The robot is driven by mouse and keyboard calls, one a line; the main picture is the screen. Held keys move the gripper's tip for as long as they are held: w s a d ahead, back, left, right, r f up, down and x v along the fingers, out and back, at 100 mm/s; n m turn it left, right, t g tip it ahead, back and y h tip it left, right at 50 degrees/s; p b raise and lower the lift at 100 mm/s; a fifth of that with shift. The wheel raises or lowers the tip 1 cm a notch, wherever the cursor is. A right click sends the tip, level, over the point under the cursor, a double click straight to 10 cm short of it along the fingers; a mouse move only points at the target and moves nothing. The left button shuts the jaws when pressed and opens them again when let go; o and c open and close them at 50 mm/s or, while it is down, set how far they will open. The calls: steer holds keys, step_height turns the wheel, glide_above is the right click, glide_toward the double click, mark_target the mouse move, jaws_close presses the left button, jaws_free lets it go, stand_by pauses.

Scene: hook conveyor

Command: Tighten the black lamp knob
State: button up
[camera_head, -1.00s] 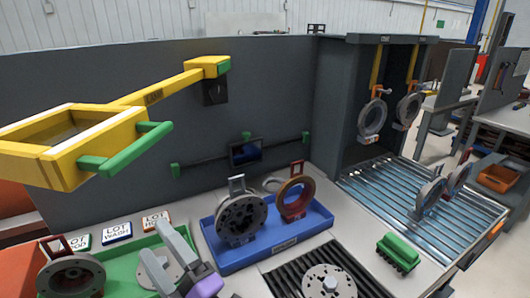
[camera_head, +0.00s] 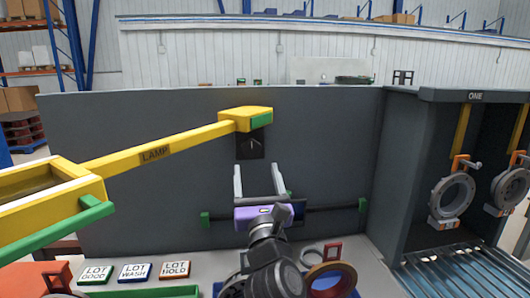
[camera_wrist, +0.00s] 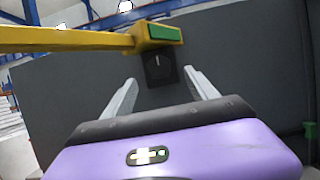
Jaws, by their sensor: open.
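The black lamp knob (camera_head: 250,145) is a dark square piece with a light mark. It sits on the grey wall panel just under the end of the yellow lamp arm (camera_head: 155,153). In the wrist view the knob (camera_wrist: 159,70) shows ahead, between my two fingers in the picture. My gripper (camera_head: 258,180) is open and empty, with its fingers pointing up toward the wall, below the knob. In the wrist view my gripper (camera_wrist: 160,86) has its fingers spread wide. The fingertips look apart from the knob.
The yellow lamp head (camera_head: 60,195) with a green handle (camera_head: 70,235) hangs at the left. A dark rail (camera_head: 335,209) runs along the wall behind my gripper. Lot labels (camera_head: 135,272) lie on the bench. A hook conveyor booth (camera_head: 430,150) stands at the right.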

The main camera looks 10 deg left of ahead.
mark_target(252, 149)
steer(key=shift+b+x, duration=0.35)
steer(key=shift+x, duration=3.5)
steer(key=shift+a, duration=0.1)
steer(key=c, duration=1.4)
